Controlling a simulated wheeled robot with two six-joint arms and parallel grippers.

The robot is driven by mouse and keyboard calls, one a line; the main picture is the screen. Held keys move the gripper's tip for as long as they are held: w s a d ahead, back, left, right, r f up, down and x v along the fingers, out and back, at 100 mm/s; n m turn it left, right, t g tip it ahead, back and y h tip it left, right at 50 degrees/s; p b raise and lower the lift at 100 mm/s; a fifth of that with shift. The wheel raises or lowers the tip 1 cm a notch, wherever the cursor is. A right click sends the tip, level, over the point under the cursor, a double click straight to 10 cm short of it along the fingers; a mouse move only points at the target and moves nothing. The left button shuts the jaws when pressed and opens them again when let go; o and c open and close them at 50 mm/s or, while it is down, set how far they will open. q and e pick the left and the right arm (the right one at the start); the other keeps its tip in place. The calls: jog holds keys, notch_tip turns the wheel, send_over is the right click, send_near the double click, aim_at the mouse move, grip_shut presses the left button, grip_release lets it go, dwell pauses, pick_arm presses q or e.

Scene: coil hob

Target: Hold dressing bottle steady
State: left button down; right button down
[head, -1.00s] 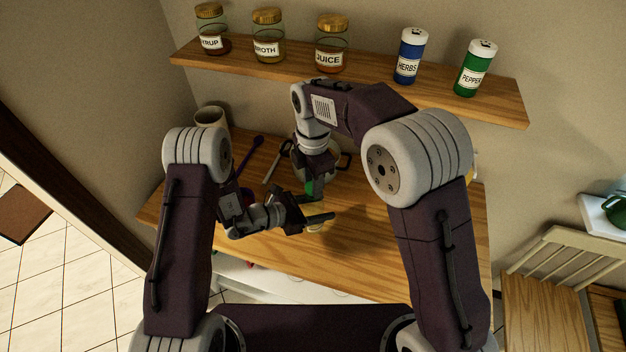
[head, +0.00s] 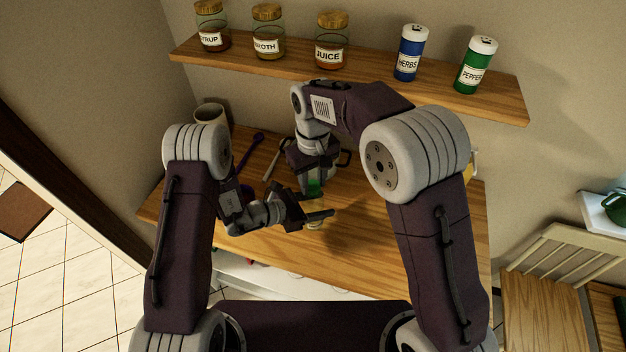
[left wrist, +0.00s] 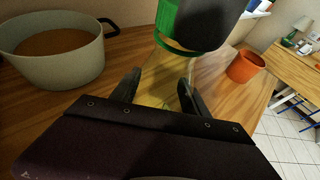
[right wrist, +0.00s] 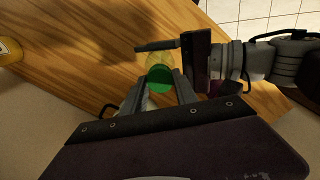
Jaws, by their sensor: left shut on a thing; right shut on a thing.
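The dressing bottle is clear with a yellowish tint. In the left wrist view its body (left wrist: 158,82) stands between the fingers of my left gripper (left wrist: 155,92), which is shut on it. Its lower end (head: 315,225) shows below that gripper in the head view. A green cap (head: 315,187) sits above the body. My right gripper (right wrist: 162,92) is shut on the green cap (right wrist: 160,78), coming from above. The cap also shows large in the left wrist view (left wrist: 172,25). My grippers hide much of the bottle, and I cannot tell whether cap and body touch.
A pale pot (left wrist: 75,75) with brown contents stands beside the bottle. An orange container (left wrist: 245,66) is farther off. A mug (head: 211,115) and a purple utensil (head: 249,150) are at the back left. A shelf (head: 350,84) with jars and shakers hangs above.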

jog(key=m, duration=0.6)
jog(key=shift+m, duration=0.3)
jog(key=m, duration=0.3)
jog(key=shift+m, duration=0.3)
jog(key=m, duration=0.9)
jog(key=shift+m, duration=0.3)
jog(key=m, duration=1.1)
jog(key=shift+m, duration=0.3)
jog(key=m, duration=0.3)
